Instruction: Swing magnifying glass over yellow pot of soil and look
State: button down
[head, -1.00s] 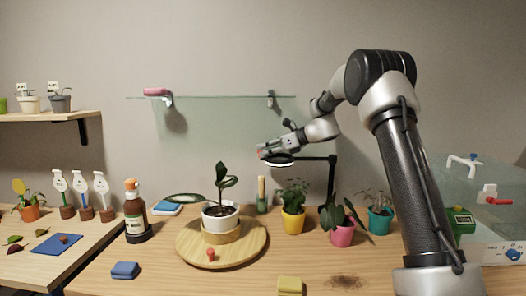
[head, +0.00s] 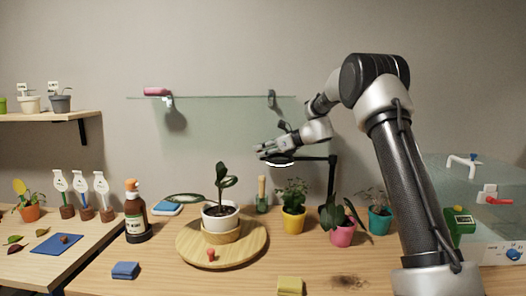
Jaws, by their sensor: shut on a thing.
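The magnifying glass (head: 279,164) is a round lens with a bright rim on a black swing arm. The arm runs right to a dark upright post (head: 333,178) on the bench. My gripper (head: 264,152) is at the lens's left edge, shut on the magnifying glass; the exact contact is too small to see. The yellow pot (head: 293,223) stands upright below and slightly right of the lens, with a leafy plant (head: 294,193) in it. The soil inside is mostly hidden by leaves.
A white pot (head: 221,217) with a plant stands on a round wooden turntable (head: 258,249). A pink pot (head: 342,235) and a teal pot (head: 380,222) stand to the right. A glass shelf (head: 220,98) hangs behind. A yellow block (head: 290,286) lies in front.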

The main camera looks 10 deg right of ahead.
jog(key=s+d+n+g+y, duration=0.2)
jog(key=s+n+g, duration=0.6)
jog(key=s, duration=1)
jog(key=shift+s+d+g, duration=0.2)
jog(key=shift+d+g, duration=0.05)
jog(key=shift+g, duration=0.15)
jog(key=c, duration=1.3)
grip_release()
jog(key=shift+c, duration=0.2)
jog(key=v, duration=1.2)
jog(key=shift+f, duration=0.2)
jog(key=shift+d, duration=0.1)
